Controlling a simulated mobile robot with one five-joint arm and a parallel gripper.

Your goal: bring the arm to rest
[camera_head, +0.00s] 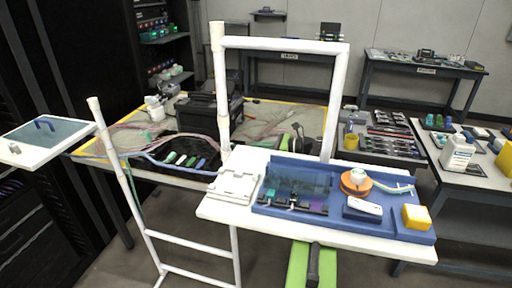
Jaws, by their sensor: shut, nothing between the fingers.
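I cannot make out my gripper in the head view. A green part with a dark bar (311,266) shows at the bottom edge, below the white worktop. I cannot tell what it belongs to. My arm's pose cannot be read from this view.
A white worktop (225,208) carries a blue tray (390,230) with an orange spool (355,183) and a yellow block (416,217). A white tube frame (285,45) rises behind it. A cable-strewn table (185,182) stands left; a bottle (457,152) stands right.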

